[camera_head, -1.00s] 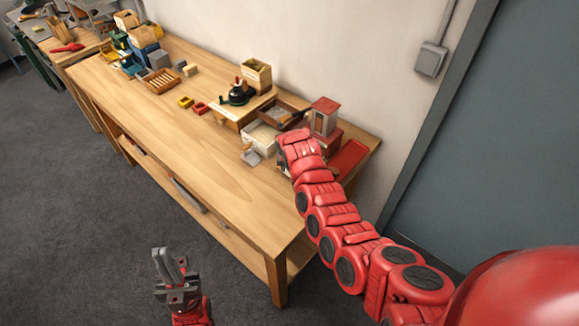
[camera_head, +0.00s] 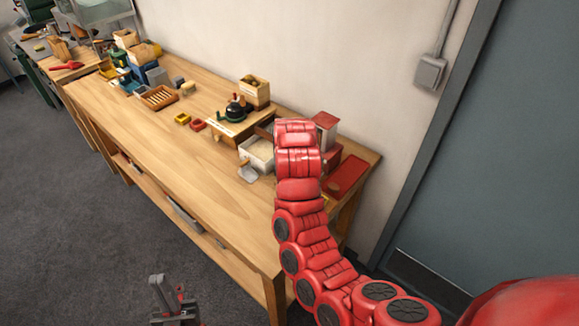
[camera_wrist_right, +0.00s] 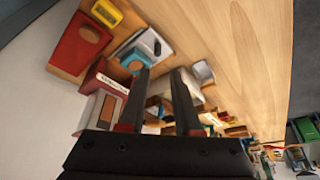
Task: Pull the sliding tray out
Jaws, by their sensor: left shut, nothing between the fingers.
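No part can be told for certain as the sliding tray. A small red-and-grey tower unit (camera_head: 326,128) stands at the table's right end, partly behind my right arm. A red flat tray (camera_head: 346,176) lies beside it, and a red piece with a brown panel shows in the wrist view (camera_wrist_right: 82,42). My right gripper (camera_wrist_right: 161,72) is open and empty, its fingers apart above the cluttered table end; in the head view my arm hides it. My left gripper (camera_head: 172,292) is shut and empty, low at the bottom, away from the table.
The wooden table (camera_head: 190,150) has a clear middle and front. A white bin (camera_head: 258,153) stands left of my right arm. A wooden stand with a dark round item (camera_head: 236,112), a slatted tray (camera_head: 160,97) and small boxes stand farther back. The wall is behind.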

